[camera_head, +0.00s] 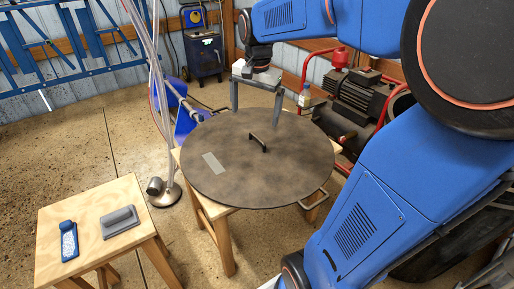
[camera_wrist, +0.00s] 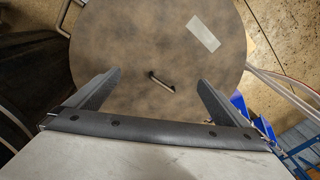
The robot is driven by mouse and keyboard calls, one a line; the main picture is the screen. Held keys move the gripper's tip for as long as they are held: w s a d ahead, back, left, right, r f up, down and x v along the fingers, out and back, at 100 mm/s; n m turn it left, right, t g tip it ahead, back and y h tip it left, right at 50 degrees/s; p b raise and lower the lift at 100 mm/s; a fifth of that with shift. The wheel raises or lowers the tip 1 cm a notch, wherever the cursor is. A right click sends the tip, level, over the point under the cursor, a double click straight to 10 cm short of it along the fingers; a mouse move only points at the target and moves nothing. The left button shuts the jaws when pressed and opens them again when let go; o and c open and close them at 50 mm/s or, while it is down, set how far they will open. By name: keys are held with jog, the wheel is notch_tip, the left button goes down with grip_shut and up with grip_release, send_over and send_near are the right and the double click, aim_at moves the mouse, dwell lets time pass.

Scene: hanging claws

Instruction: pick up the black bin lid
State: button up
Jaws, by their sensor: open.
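The bin lid (camera_head: 232,171) is a large round, mottled grey-brown disc lying flat on a wooden stool in the head view. A small black handle (camera_head: 258,142) stands up near its middle, a pale rectangular label (camera_head: 213,163) is on its left part, and a metal side handle (camera_head: 314,199) is at its right rim. My gripper (camera_head: 256,112) is open and empty above the far edge of the lid, fingers pointing down. In the wrist view the lid (camera_wrist: 150,45) fills the middle, and its black handle (camera_wrist: 161,82) lies ahead between the open fingers, apart from them.
A wooden stool (camera_head: 52,221) at front left holds a blue brush (camera_head: 68,240) and a grey float (camera_head: 119,221). A metal lamp stand (camera_head: 165,195) rises left of the lid. A red-framed compressor (camera_head: 355,92) stands close behind at right. Open floor lies at left.

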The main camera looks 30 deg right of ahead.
jog(key=w+d+f+m+g, duration=0.25)
jog(key=w+d+m, duration=0.45)
jog(key=w, duration=0.4)
send_over(257, 137)
jog(key=shift+n+t, duration=0.4)
jog(key=shift+t, duration=0.05)
jog(key=f, duration=1.2)
jog(key=shift+s+d, duration=0.1)
jog(key=shift+d, duration=0.15)
jog(key=shift+a+f, duration=0.2)
jog(key=shift+f, duration=2.55)
jog(key=shift+r, duration=0.1)
jog(key=c, duration=0.8)
